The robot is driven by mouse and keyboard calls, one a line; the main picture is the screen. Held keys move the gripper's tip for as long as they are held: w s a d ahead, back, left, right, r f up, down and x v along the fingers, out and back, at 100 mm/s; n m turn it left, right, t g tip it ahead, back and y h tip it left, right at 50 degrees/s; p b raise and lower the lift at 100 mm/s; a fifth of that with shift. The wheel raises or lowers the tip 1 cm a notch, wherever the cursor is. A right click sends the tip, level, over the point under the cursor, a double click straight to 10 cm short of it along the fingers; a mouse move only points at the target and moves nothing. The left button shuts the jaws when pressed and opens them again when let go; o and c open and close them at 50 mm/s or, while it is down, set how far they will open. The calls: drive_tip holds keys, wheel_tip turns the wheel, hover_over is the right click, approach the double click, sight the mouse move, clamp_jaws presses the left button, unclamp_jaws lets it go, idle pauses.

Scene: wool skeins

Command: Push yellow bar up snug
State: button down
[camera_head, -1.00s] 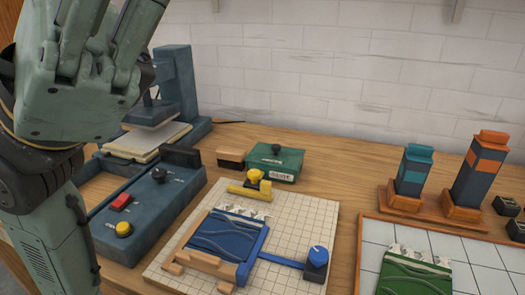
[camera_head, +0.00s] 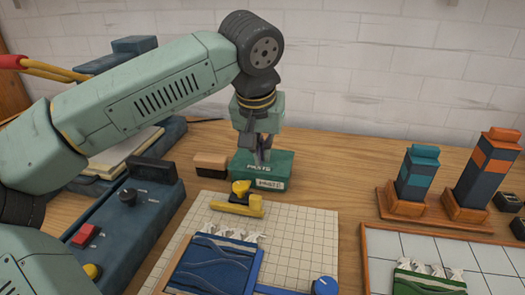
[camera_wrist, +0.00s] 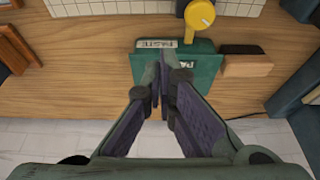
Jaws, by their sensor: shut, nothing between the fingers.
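The yellow bar (camera_head: 237,207), with a round yellow knob (camera_head: 241,188) on it, lies on the gridded white board (camera_head: 300,240). A gap of bare grid separates it from the blue skein panel (camera_head: 213,266) in front of it. In the wrist view the yellow knob (camera_wrist: 199,17) shows at the top, beyond the green paste box (camera_wrist: 203,76). My gripper (camera_head: 262,158) points down at the green paste box (camera_head: 275,180), behind the yellow bar and apart from it. Its fingers (camera_wrist: 165,85) are shut and empty. Whether they touch the box is unclear.
A wooden block (camera_head: 211,165) sits left of the paste box. The blue machine (camera_head: 140,225) with red and yellow buttons stands left of the board. A blue knob (camera_head: 325,285) is at the board's right.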

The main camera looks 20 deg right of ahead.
drive_tip(key=p+x, duration=0.1)
drive_tip(key=x, duration=0.6)
drive_tip(key=shift+d+f, duration=0.15)
drive_tip(key=s+a, duration=0.1)
drive_tip(key=s+a+p, duration=0.1)
drive_tip(key=shift+s, duration=0.35)
drive_tip(key=shift+s+a, duration=0.15)
drive_tip(key=shift+s, duration=0.1)
drive_tip(key=shift+s, duration=0.1)
drive_tip(key=s+a, duration=0.1)
drive_tip(key=s, duration=0.1)
drive_tip(key=s+a+b, duration=0.1)
drive_tip(key=s+a, duration=0.1)
drive_tip(key=s+a+b, duration=0.1)
drive_tip(key=s, duration=0.1)
drive_tip(key=shift+s+a, duration=0.15)
drive_tip(key=shift+a, duration=0.05)
